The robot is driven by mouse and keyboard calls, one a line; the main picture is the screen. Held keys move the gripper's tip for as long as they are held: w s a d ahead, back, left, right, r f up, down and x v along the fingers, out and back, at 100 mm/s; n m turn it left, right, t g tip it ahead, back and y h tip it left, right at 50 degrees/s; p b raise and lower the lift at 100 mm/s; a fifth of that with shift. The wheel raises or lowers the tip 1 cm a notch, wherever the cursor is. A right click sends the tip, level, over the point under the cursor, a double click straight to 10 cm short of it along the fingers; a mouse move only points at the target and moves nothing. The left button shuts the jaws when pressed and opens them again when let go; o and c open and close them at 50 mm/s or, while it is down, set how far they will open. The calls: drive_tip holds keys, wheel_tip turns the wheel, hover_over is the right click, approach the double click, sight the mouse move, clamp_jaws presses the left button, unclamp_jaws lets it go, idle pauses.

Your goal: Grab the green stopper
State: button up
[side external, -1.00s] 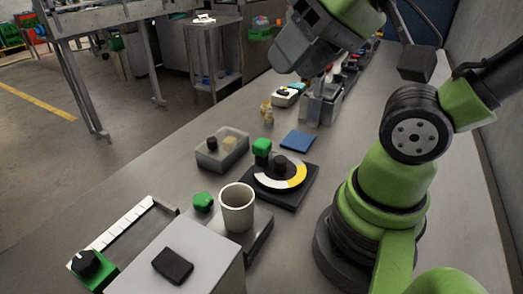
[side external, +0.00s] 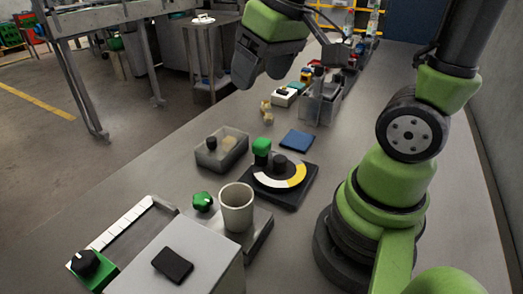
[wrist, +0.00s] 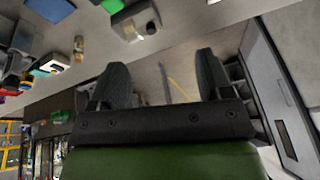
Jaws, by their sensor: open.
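A green block-shaped cap (side external: 262,147), which looks like the stopper, stands upright at the back left corner of a dark plate with a dial (side external: 292,195). A green lobed knob (side external: 203,201) sits nearer, beside a cream cup (side external: 237,205); I cannot tell for sure which green piece the task names. My gripper (side external: 263,78) is open and empty, raised high above and beyond the green cap, apart from everything. In the wrist view, my open fingers (wrist: 163,80) have nothing between them, and a green piece (wrist: 112,5) is cut by the top edge.
A clear box (side external: 222,150) with a black knob stands left of the cap. A grey box (side external: 190,255) and a green block with a black dial (side external: 92,268) are in front. Bare bench shows between items.

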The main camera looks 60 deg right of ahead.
sight(262, 153)
drive_tip(key=w+d+f+n+g, duration=0.1)
drive_tip(key=d+f, duration=0.1)
drive_tip(key=f, duration=0.3)
drive_tip(key=w+d+f+g, duration=0.1)
drive_tip(key=w+d+f, duration=0.1)
drive_tip(key=f, duration=0.4)
drive_tip(key=w+d+f+n+g, duration=0.1)
drive_tip(key=d+f+g, duration=0.1)
drive_tip(key=f, duration=0.4)
drive_tip(key=shift+w+d+f+n, duration=0.1)
drive_tip(key=shift+d+n, duration=0.05)
drive_tip(key=shift+d, duration=0.25)
drive_tip(key=shift+w+d+f+n, duration=0.1)
drive_tip(key=shift+d+n, duration=0.05)
drive_tip(key=shift+d, duration=0.2)
drive_tip(key=shift+d+f, duration=0.2)
drive_tip(key=shift+f, duration=1.3)
drive_tip(key=shift+d+f, duration=0.15)
drive_tip(key=shift+f, duration=1.3)
drive_tip(key=shift+c, duration=0.4)
drive_tip(key=c, duration=0.9)
